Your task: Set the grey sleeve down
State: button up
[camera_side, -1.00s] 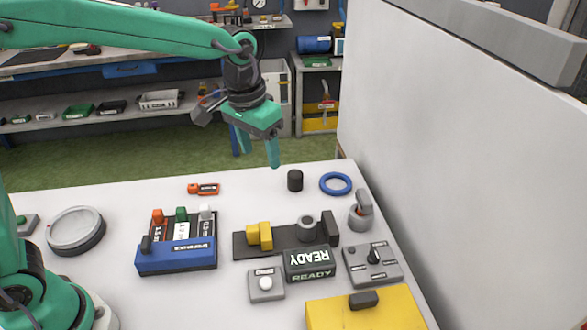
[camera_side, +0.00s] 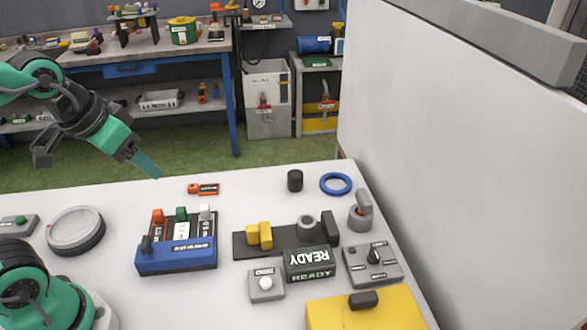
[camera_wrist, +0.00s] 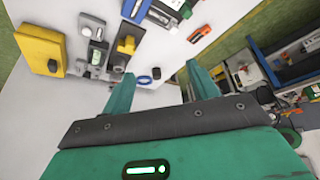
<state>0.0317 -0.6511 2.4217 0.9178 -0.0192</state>
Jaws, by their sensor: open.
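The grey sleeve (camera_side: 307,226) stands upright on a dark fixture (camera_side: 283,243), between a yellow block (camera_side: 259,235) and a dark end stop (camera_side: 329,227). I cannot pick the sleeve out surely in the wrist view. My gripper (camera_side: 147,166) is at the upper left in the side view, raised above the table's back edge and well away from the sleeve. In the wrist view my gripper (camera_wrist: 161,88) has its two teal fingers spread apart with nothing between them.
A blue rack (camera_side: 176,257) with coloured handles stands left of the fixture. A READY sign (camera_side: 310,264) is in front of it. A black cylinder (camera_side: 295,180) and a blue ring (camera_side: 335,184) lie behind. A white wall (camera_side: 460,160) closes the right side.

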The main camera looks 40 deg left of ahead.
jog(key=shift+s+a+f, duration=0.2)
jog(key=shift+s+f, duration=0.05)
jog(key=shift+s, duration=0.25)
jog(key=shift+s+a+f, duration=0.2)
jog(key=shift+s, duration=0.3)
